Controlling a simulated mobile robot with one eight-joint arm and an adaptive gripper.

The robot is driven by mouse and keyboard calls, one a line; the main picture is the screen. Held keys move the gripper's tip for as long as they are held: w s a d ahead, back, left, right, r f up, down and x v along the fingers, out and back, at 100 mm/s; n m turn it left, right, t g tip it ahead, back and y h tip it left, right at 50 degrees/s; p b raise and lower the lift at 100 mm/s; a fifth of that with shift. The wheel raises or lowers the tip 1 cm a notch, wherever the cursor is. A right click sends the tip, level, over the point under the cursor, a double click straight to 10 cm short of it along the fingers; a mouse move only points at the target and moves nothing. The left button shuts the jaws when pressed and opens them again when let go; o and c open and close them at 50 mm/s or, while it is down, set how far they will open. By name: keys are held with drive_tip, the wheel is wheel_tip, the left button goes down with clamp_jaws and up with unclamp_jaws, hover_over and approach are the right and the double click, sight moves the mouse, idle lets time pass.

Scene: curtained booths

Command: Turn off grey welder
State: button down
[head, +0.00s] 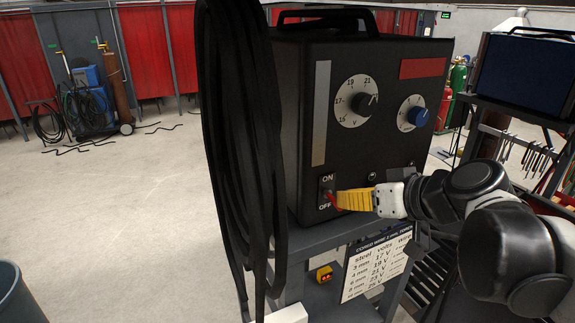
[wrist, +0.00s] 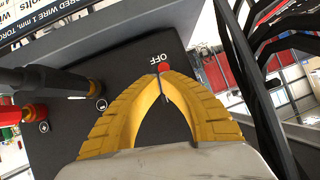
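The dark grey welder (head: 292,110) stands on a grey cart, its front panel with dials facing me. An ON/OFF switch (head: 326,187) with a red-tipped lever sits at the panel's lower left, ON printed above and OFF below. My gripper (head: 340,199) has its yellow fingers at this switch, coming from the right. In the wrist view the fingertips (wrist: 160,75) meet, with the red lever tip (wrist: 164,67) right at them beside the word OFF. Whether they touch the lever, and its exact position, I cannot tell.
Thick black cables (head: 235,130) hang along the welder's left side. A settings chart (head: 376,266) hangs from the cart (head: 330,234) below the panel. A dark blue-fronted box (head: 522,75) stands at the right. Open floor lies at the left.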

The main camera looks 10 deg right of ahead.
drive_tip(key=shift+s+f+b, duration=0.1)
drive_tip(key=shift+f+b, duration=0.2)
drive_tip(key=shift+f, duration=0.25)
idle(0.5)
drive_tip(key=shift+r, duration=0.15)
drive_tip(key=shift+r+p, duration=0.65)
drive_tip(key=shift+p, duration=0.05)
